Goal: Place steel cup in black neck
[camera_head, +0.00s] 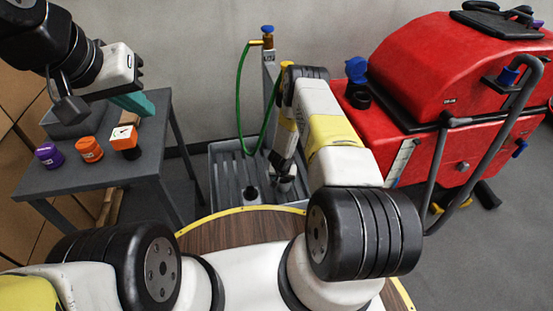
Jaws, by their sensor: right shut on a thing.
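My right arm reaches forward and down over a grey basin. Its gripper (284,172) points down there and is shut on a small grey metallic thing, which looks like the steel cup (284,186). The cup is mostly hidden by the gripper and low in the basin; I cannot tell whether it touches the bottom. The black neck (357,95) is on the left top corner of the red scrubber, with a blue cap (356,70) by it. My left gripper (135,72) is at the upper left, above the grey table; its jaws are too unclear to read.
The grey basin (222,172) has a green hose (240,95) and a post with a blue-topped tap. The red scrubber (430,75) fills the right, with a grey bent tube in front. Cardboard boxes stand left.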

